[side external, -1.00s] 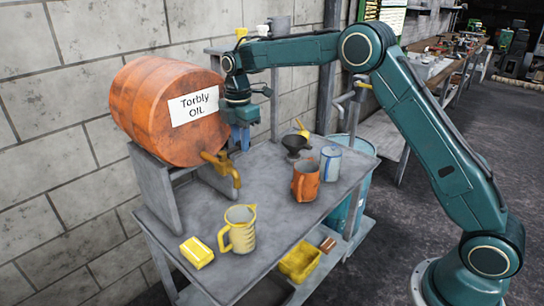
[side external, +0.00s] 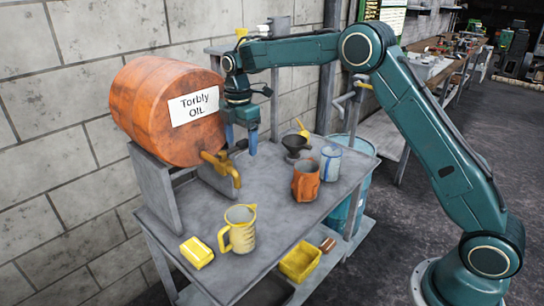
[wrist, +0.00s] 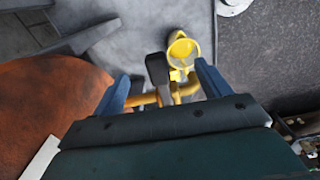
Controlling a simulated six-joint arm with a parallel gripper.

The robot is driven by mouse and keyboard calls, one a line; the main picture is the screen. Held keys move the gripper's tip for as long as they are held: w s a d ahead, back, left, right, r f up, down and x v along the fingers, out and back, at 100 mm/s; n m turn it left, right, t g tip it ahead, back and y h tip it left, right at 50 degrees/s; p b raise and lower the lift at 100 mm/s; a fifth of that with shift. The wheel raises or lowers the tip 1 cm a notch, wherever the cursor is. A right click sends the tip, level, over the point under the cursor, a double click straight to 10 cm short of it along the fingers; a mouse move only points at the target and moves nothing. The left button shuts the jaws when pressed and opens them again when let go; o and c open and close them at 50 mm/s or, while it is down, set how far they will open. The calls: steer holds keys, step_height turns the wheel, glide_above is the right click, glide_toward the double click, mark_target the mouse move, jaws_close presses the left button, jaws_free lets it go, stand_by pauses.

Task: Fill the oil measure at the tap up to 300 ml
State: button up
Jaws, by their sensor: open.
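The oil measure (side external: 241,232), a pale jug with yellow rim, handle and markings, stands upright on the grey bench, in front of the tap and apart from it. It also shows in the wrist view (wrist: 183,48). Its oil level cannot be read. The brass tap (side external: 229,172) sticks out of the orange oil drum (side external: 160,110). It also shows in the wrist view (wrist: 183,91). My gripper (side external: 241,147) is open by the drum's front, above the tap. The tap's dark lever (wrist: 157,73) appears between its fingers (wrist: 163,88), with gaps on both sides.
A yellow block (side external: 197,252) lies left of the measure. An orange jug (side external: 306,181), a dark funnel (side external: 296,146) and a blue-white can (side external: 331,163) stand further right on the bench. A yellow bin (side external: 300,261) sits on the lower shelf.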

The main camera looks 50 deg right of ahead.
mark_target(241, 142)
steer(key=shift+r, duration=0.15)
steer(key=shift+r, duration=2.85)
steer(key=shift+r, duration=0.1)
